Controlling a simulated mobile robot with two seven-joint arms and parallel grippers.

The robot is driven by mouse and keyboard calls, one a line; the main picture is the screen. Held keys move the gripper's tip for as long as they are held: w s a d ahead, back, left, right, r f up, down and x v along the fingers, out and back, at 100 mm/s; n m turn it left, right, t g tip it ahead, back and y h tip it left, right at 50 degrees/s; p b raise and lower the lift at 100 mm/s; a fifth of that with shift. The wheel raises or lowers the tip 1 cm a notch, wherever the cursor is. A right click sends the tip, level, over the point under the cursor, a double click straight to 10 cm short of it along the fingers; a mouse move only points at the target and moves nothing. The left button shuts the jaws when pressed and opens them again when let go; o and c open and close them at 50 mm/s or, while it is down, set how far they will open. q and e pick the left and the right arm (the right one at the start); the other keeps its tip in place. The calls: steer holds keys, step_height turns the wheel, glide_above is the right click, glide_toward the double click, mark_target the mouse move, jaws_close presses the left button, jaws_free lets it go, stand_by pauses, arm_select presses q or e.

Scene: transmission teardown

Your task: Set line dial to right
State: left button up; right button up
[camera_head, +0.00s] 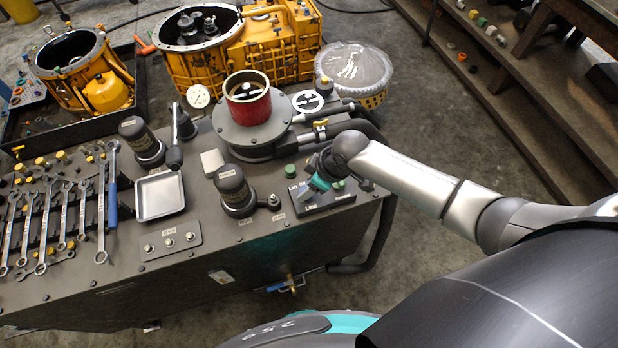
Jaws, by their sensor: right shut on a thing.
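A small dark control box (338,201) with white labels stands at the right front of the grey bench. My right gripper (316,184) reaches down from the right onto the top of this box. It is shut on what looks like the line dial there. The dial is mostly hidden by the gripper, so I cannot tell which way it points. My left gripper is not in view.
A green button (290,171) and a black capped cylinder (235,190) stand left of the gripper. A red cylinder on a round flange (248,100) stands behind. Wrenches (60,215) and a metal tray (159,196) lie on the bench's left.

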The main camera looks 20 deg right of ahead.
stand_by(0.3)
steer(key=o, duration=1.4)
steer(key=shift+c, duration=0.2)
steer(key=shift+r, duration=0.1)
steer(key=p+v, duration=0.2)
steer(key=v, duration=1.3)
steer(key=shift+s, duration=0.15)
